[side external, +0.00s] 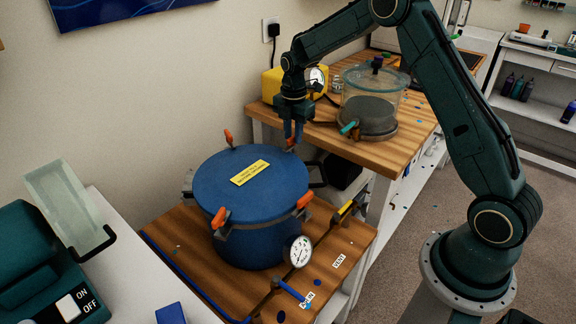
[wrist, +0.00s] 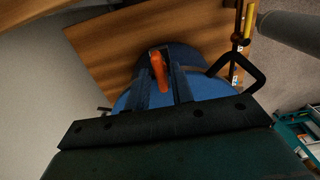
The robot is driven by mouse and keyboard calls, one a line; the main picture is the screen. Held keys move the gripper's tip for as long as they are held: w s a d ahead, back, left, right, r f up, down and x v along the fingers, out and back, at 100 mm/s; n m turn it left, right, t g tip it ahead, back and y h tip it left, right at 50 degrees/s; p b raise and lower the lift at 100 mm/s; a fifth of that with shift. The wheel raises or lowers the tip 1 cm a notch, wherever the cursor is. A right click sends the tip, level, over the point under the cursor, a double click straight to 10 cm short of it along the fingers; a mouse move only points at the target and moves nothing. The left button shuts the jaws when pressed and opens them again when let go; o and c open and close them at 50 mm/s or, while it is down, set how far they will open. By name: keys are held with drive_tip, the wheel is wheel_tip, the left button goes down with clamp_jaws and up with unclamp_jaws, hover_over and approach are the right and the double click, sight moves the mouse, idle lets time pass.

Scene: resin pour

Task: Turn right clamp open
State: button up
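The blue pressure pot (side external: 248,215) stands on the wooden bench, its lid ringed by orange-handled clamps. The back-right clamp (side external: 291,142) is directly below my gripper (side external: 293,138). The right front clamp (side external: 304,201), front-left clamp (side external: 219,217) and back-left clamp (side external: 228,138) also show. In the wrist view, the orange clamp handle (wrist: 160,70) lies between the two fingers of my gripper (wrist: 162,85), with a small gap visible beside it. The fingers look open around the handle; contact is not clear. The handle's lower part is partly hidden.
A clear vacuum chamber (side external: 370,100) and a yellow pump (side external: 290,82) stand on the rear bench (side external: 385,155). A gauge (side external: 299,251) and a pipe with a blue valve handle (side external: 290,289) are at the pot's front right. A black bent handle (wrist: 240,75) juts beside the pot.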

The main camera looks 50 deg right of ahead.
clamp_jaws()
drive_tip(key=shift+m, duration=0.5)
drive_tip(key=m, duration=0.2)
drive_tip(key=shift+m, duration=0.3)
drive_tip(key=m, duration=1.4)
drive_tip(key=shift+m, duration=0.3)
